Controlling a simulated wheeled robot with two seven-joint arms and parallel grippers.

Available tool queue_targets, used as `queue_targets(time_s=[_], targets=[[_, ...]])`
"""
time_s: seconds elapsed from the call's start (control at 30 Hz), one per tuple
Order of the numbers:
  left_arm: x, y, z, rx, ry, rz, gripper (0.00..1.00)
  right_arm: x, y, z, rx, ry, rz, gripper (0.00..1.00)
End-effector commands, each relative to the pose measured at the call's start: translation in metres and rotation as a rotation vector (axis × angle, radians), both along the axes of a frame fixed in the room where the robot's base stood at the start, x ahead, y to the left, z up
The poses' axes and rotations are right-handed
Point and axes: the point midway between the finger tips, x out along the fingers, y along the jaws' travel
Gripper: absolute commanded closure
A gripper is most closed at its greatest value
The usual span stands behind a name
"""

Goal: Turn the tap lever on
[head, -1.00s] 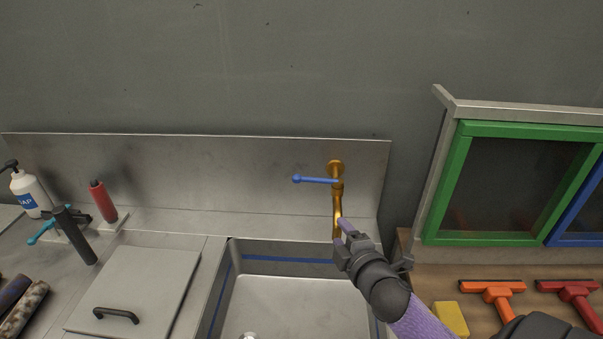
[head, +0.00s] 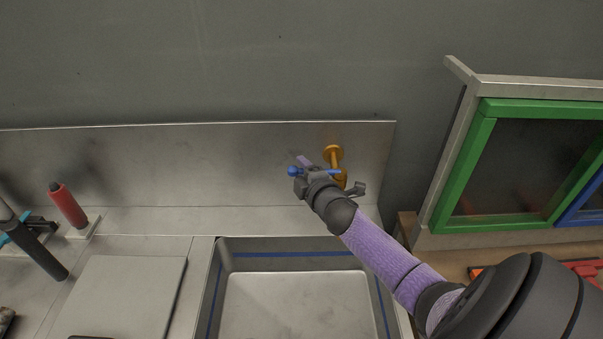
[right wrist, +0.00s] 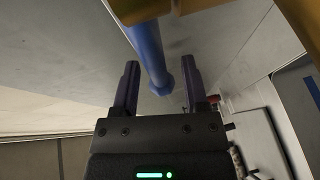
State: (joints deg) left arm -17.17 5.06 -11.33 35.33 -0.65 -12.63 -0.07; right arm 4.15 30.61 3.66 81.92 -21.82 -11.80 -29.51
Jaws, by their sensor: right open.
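The brass tap (head: 334,153) stands out from the steel backsplash above the sink, partly hidden by my right gripper. Its blue lever (head: 293,171) points left, with its round end showing just left of the gripper. My right gripper (head: 308,167) is open at the lever and covers part of it. In the right wrist view the blue lever (right wrist: 148,48) runs down in line with the gap between the two fingers, its end near them. No clear contact with either finger shows. Brass (right wrist: 252,14) shows at the top right. My left gripper is out of view.
The steel sink (head: 295,258) lies below my right arm. A green-framed window panel (head: 478,165) stands at the right. A red cylinder (head: 67,205) and a black-handled tool (head: 38,250) stand at the left. The counter behind the sink's left side is clear.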

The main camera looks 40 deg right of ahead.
Motion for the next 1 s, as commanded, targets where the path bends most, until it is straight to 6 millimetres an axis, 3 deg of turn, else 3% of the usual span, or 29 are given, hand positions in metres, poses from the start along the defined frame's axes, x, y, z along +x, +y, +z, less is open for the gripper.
queue_targets(time_s=[0.33,0.6,1.0], targets=[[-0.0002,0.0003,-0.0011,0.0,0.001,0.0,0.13,0.0053,-0.0018,-0.0004,0.0,0.0,0.0,0.45],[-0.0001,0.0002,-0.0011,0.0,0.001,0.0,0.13,0.0051,-0.0016,-0.0006,0.001,0.0,-0.001,1.0],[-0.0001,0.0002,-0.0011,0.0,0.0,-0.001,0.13,0.0048,-0.0015,-0.0012,0.0,0.002,-0.001,1.0]])
